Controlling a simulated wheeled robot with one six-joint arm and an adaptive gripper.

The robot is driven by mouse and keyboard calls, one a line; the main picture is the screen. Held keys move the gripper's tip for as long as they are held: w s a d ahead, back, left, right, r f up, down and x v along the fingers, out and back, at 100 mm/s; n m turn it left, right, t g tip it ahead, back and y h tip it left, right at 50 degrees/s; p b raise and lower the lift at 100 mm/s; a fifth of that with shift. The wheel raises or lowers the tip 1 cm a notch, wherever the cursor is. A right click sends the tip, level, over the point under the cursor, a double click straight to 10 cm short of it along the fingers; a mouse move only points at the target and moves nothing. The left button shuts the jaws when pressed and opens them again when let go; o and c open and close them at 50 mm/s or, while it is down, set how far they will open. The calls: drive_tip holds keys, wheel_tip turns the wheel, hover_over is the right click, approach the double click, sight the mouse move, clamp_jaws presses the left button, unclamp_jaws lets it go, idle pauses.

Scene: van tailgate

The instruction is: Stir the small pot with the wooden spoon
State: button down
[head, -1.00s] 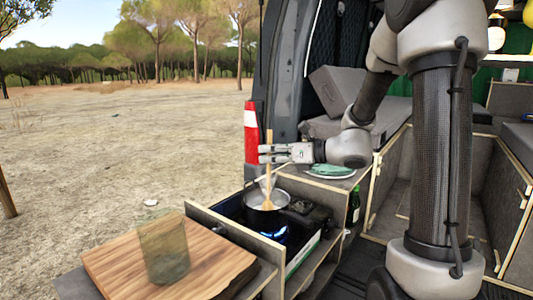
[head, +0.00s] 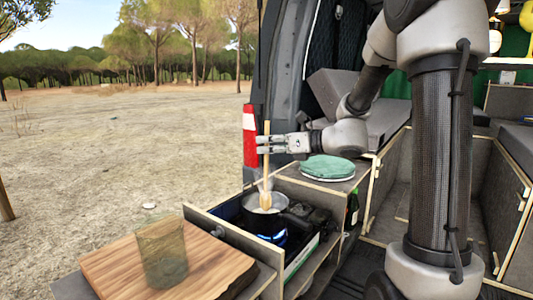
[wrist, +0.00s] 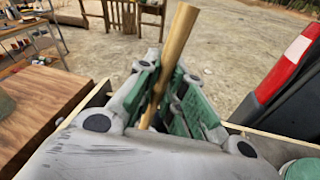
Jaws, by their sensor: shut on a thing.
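My gripper (head: 262,144) is shut on the wooden spoon (head: 267,165) and holds it upright by its handle. In the wrist view the spoon handle (wrist: 175,50) stands between the green-padded fingers (wrist: 165,92) and leans slightly right. The pot is hidden in the wrist view.
A green round item (head: 328,168) lies on the counter right of my gripper, near a dark bottle (head: 352,208). The van's rear edge stands behind. Open air lies left of the stove.

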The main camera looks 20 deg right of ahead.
sight(267, 127)
drive_tip(key=shift+w+d+r, duration=0.1)
drive_tip(key=shift+w+r, duration=0.15)
drive_tip(key=shift+r, duration=1)
drive_tip(key=shift+w+d+r, duration=0.1)
drive_tip(key=shift+w+r, duration=0.1)
drive_tip(key=shift+r, duration=1.05)
